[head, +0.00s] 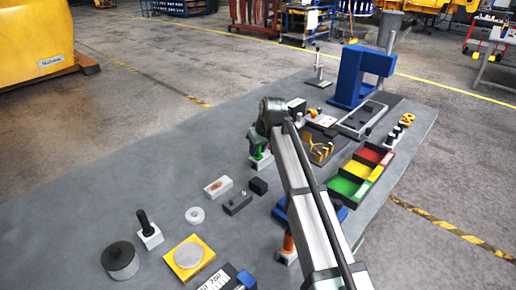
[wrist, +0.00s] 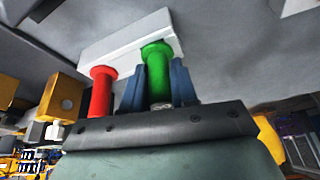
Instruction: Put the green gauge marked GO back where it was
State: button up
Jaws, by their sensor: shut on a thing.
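The green gauge (wrist: 159,75) stands between the two blue fingers of my gripper (wrist: 160,82) in the wrist view, and the fingers are shut on it. Its wide end lies against or just in front of a white block (wrist: 105,46); I cannot tell whether it is seated there. A red gauge (wrist: 101,92) is at the same block, just left of the fingers and apart from the green one. The GO marking is not readable. In the head view my gripper (head: 259,153) is low over the white block (head: 262,162), and my arm hides part of this area.
A tray with red, yellow and green compartments (head: 345,186) lies to the right of my arm. A grey block (head: 237,203) and a black block (head: 258,186) sit near the gripper. A blue press (head: 350,78) stands behind.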

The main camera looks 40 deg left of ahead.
jog(key=shift+f, duration=0.15)
jog(key=o, duration=1)
jog(key=v, duration=1.2)
jog(key=shift+r, duration=0.25)
